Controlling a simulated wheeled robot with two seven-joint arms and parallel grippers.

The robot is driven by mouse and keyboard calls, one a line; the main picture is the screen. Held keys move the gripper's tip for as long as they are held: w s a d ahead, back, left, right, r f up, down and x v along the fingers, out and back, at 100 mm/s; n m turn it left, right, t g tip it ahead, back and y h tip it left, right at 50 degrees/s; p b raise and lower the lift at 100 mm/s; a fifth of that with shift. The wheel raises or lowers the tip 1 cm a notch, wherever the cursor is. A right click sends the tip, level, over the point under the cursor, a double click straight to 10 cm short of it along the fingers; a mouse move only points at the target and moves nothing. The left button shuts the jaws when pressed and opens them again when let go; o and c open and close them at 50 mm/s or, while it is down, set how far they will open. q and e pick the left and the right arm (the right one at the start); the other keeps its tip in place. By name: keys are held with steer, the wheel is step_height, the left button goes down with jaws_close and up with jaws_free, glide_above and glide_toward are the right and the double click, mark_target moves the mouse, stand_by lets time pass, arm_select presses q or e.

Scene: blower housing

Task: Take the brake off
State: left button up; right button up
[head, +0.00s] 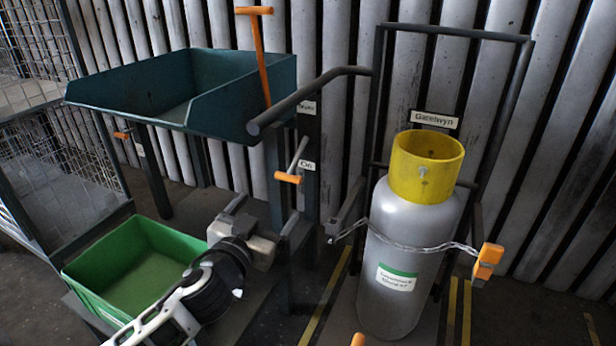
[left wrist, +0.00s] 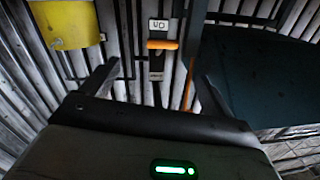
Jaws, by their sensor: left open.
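A short grey lever with an orange grip (head: 287,177) sticks out from a dark post (head: 308,140), beside a label that reads "On" (head: 307,165). A second label (head: 306,107), higher on the post, is too small to read surely. My left gripper (head: 264,216) is open and empty, below and slightly left of the orange grip, apart from it. In the left wrist view, which looks upside down, the orange grip (left wrist: 162,44) shows beyond and between the open fingers of my left gripper (left wrist: 154,82), touching neither. My right gripper is not in view.
A teal hopper (head: 160,117) with a tall orange-handled lever (head: 259,55) stands behind. A green bin (head: 130,262) is at lower left. A grey gas cylinder (head: 410,255) with a yellow collar (head: 425,165) stands chained in a rack at right. A dark bar (head: 315,97) crosses above the grip.

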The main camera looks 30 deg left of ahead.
mark_target(290, 172)
arm_select(q)
steer(key=w+a, duration=0.1)
steer(key=w, duration=0.9)
steer(key=w+a+b, duration=0.1)
steer(key=w, duration=0.4)
steer(key=shift+a+r, duration=0.2)
steer(key=shift+a, duration=0.15)
steer(key=shift+w+a, duration=0.1)
steer(key=shift+w, duration=0.5)
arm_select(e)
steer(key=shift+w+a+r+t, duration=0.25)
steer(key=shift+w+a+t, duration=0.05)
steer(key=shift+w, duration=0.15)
arm_select(q)
steer(key=c, duration=1.3)
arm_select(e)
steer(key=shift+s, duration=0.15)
arm_select(q)
steer(key=shift+r+p, duration=0.1)
steer(key=shift+p, duration=0.25)
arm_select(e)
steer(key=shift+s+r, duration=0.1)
